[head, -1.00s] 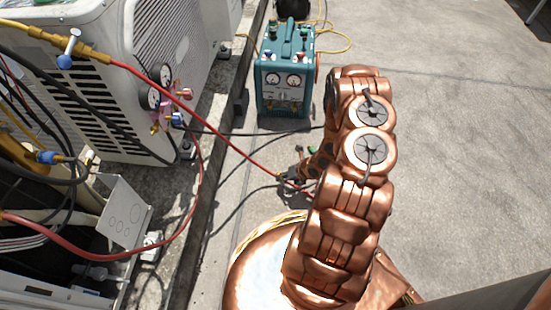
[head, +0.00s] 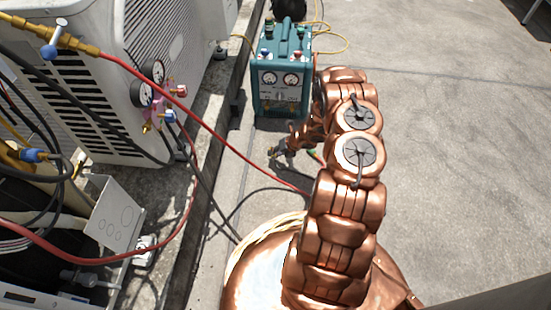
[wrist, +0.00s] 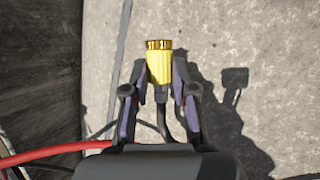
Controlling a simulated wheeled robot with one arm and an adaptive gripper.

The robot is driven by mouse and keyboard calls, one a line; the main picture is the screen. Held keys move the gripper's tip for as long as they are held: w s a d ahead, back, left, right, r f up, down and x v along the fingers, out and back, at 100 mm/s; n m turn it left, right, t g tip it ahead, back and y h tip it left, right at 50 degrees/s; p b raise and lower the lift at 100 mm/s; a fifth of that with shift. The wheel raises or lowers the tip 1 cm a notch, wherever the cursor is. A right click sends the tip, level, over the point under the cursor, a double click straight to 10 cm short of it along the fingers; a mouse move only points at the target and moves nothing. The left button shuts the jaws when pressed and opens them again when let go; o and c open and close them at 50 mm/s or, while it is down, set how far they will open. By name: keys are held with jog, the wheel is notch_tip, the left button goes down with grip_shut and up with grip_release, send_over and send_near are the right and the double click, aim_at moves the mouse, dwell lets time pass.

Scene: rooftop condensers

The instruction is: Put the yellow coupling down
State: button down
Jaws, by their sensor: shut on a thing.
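The yellow coupling (wrist: 160,68), with a brass-coloured ring at its far end, is between the two dark fingers of my gripper (wrist: 160,92) in the wrist view. The gripper is shut on it. A dark hose trails from the coupling's near end. The shadow falls to the right, apart from the gripper, so the coupling looks held above the concrete. In the head view my gripper (head: 275,152) is small, left of my arm and in front of the teal machine; the coupling cannot be made out there.
The teal machine (head: 282,82) with two gauges stands beyond my gripper. A red hose (head: 215,128) crosses to my arm from the white condenser unit (head: 178,45). Gauges (head: 148,84) hang beside that unit. A concrete kerb (head: 205,150) runs along the left. Open concrete (head: 450,150) lies right.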

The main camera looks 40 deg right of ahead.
aim_at(271, 161)
jog(key=shift+f+b, duration=0.65)
jog(key=shift+f, duration=1)
jog(key=shift+s+f+b, duration=0.1)
jog(key=shift+f+b, duration=0.3)
jog(key=shift+f, duration=0.2)
jog(key=c, duration=1.2)
grip_release()
jog(key=shift+a+f, duration=0.1)
jog(key=shift+f, duration=0.05)
